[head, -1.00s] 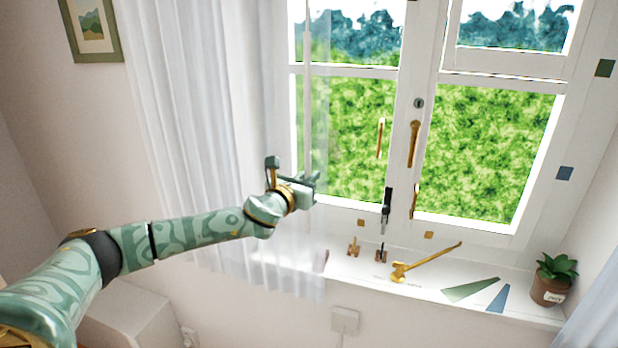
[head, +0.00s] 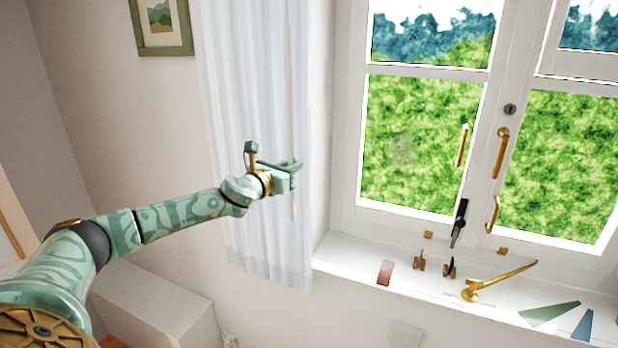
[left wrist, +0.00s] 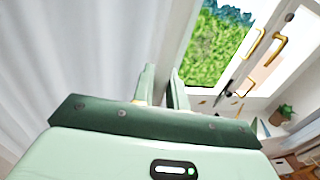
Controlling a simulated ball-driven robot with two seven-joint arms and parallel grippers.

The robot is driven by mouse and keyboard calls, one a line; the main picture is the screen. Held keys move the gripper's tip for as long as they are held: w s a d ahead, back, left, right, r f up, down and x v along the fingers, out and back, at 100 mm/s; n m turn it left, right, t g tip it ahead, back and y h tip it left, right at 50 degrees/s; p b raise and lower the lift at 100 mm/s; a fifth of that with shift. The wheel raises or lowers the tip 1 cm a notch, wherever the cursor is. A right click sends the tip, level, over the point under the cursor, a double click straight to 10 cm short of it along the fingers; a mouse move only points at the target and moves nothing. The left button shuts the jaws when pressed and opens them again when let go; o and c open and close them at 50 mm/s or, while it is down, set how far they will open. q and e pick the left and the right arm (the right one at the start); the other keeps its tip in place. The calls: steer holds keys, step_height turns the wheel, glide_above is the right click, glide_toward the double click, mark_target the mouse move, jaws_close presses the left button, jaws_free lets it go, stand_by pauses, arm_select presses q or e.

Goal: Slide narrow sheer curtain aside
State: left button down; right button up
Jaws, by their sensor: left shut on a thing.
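The sheer white curtain (head: 255,90) hangs in narrow folds against the wall left of the window. It also fills the left of the left wrist view (left wrist: 70,60). A thin pale pull wand (head: 291,80) hangs along the curtain's right edge. My left gripper (head: 297,168) is at that edge, shut on the wand, part of which shows below the fingers. Its two fingers also show close together in the left wrist view (left wrist: 161,82); what lies between them is hard to see there. My right gripper is in no view.
The window (head: 420,140) with brass handles (head: 501,150) is uncovered to the right. The sill (head: 345,262) bears a red piece (head: 385,272), small brass fittings, a brass lever (head: 490,285) and green and blue pieces. A framed picture (head: 163,22) hangs left of the curtain.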

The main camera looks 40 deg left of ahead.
arm_select(q)
steer(key=a, duration=0.3)
steer(key=shift+s+a+b, duration=0.15)
steer(key=shift+s+b, duration=0.25)
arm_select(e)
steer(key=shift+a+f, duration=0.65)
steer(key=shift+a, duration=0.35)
arm_select(q)
steer(key=c, duration=1.5)
jaws_free()
steer(key=shift+o, duration=0.2)
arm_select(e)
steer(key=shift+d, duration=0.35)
